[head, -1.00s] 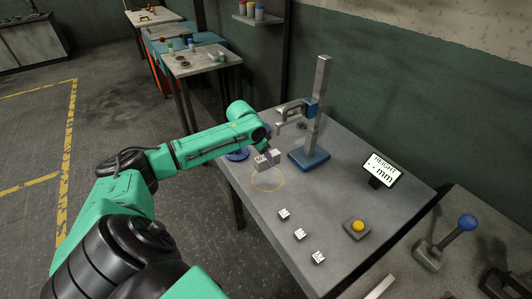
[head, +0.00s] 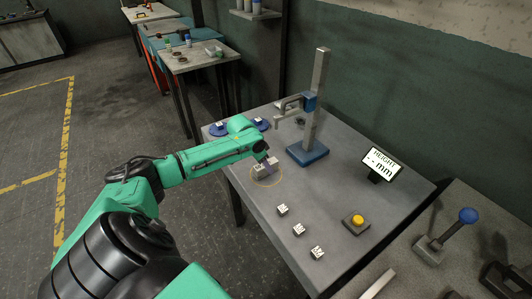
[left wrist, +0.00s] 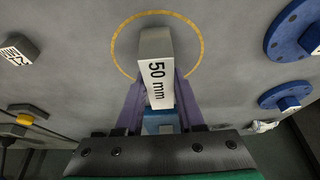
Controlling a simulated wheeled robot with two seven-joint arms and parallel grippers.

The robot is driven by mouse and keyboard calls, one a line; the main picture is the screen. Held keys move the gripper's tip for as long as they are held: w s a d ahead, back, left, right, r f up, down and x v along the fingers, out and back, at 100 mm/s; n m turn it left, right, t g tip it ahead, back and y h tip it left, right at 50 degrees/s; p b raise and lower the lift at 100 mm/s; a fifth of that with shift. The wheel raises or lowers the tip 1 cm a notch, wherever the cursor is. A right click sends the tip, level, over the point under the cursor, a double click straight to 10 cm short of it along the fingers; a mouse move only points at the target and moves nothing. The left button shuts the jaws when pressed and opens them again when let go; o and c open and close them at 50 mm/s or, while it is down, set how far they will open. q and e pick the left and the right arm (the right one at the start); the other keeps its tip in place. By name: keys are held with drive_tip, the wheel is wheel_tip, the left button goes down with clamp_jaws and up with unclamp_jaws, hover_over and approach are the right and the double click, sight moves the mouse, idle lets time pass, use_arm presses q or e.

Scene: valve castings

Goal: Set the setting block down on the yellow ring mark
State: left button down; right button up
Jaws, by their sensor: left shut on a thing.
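The setting block (head: 259,172) is a pale grey block; its white face reads "50 mm" in the left wrist view (left wrist: 157,82). My left gripper (head: 269,162) is shut on it, and its purple fingers clasp the block's sides in the left wrist view (left wrist: 158,98). The yellow ring mark (head: 266,187) is a thin circle painted on the grey table. It also shows in the left wrist view (left wrist: 113,45), around the block's far end. The block appears within the ring, low over the table; I cannot tell whether it touches. My right gripper is out of view.
A height gauge with a blue base (head: 307,153) stands behind the ring. Three small labelled blocks (head: 299,230) lie in front. A yellow button (head: 357,221) and a height display (head: 382,165) are at right. Blue discs (head: 218,129) lie at the table's back left.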

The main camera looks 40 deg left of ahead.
use_arm(q)
drive_tip(key=shift+w, duration=0.1)
idle(0.3)
drive_tip(key=shift+c, duration=2.2)
unclamp_jaws()
drive_tip(key=shift+s+f, duration=0.15)
drive_tip(key=shift+s, duration=0.05)
drive_tip(key=v, duration=1.4)
drive_tip(key=shift+r, duration=0.35)
drive_tip(key=shift+s, duration=0.15)
